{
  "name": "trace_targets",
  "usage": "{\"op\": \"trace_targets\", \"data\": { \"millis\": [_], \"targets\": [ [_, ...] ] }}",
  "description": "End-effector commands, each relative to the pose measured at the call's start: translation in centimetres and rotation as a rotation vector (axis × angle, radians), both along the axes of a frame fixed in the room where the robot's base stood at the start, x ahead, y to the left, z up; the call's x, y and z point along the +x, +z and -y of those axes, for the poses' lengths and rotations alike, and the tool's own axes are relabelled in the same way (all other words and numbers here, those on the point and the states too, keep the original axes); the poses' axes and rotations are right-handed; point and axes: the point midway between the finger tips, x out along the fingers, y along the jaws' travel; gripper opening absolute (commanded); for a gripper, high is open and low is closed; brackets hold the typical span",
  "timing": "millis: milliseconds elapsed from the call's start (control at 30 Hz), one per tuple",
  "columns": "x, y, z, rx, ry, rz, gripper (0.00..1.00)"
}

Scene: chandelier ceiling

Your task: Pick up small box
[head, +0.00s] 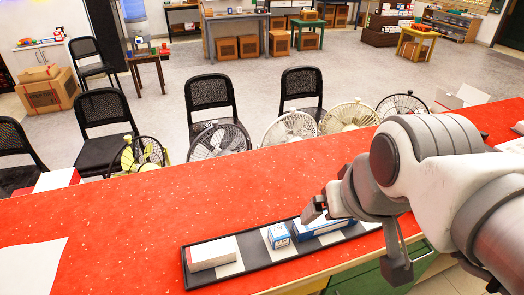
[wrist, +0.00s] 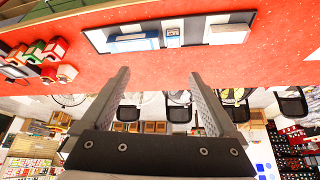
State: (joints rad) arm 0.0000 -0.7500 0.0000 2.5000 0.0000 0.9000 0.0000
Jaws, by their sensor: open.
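A small blue and white box (head: 278,236) stands on a pale patch of a long dark tray (head: 192,281) on the red counter; it also shows in the wrist view (wrist: 173,37). A white box (head: 212,252) lies to its left in the head view. A longer blue and white box (head: 322,226) lies to its right, partly hidden by my gripper. My gripper (head: 318,207) is above the right part of the tray. In the wrist view my gripper (wrist: 160,76) has its two fingers wide apart with nothing between them.
The red counter (head: 120,232) is mostly clear left of the tray. Several fans (head: 219,141) and black chairs (head: 209,93) stand behind its far edge. In the wrist view several small red and green items (wrist: 35,52) sit on the counter at left.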

Motion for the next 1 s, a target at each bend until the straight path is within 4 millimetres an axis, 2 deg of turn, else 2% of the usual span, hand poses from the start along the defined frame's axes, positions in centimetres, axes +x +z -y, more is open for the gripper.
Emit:
{"op": "trace_targets", "data": {
  "millis": [167, 467, 767, 1000],
  "targets": [
    [0.8, -0.1, -0.2, 0.035, -0.039, -0.023, 0.97],
    [5.8, -1.5, -1.3, 0.226, -0.353, -0.179, 0.97],
    [11.7, -5.1, -2.7, 0.330, -0.754, -0.334, 0.97],
    [15.8, -9.3, -4.0, 0.336, -1.077, -0.407, 0.97]
  ]
}}
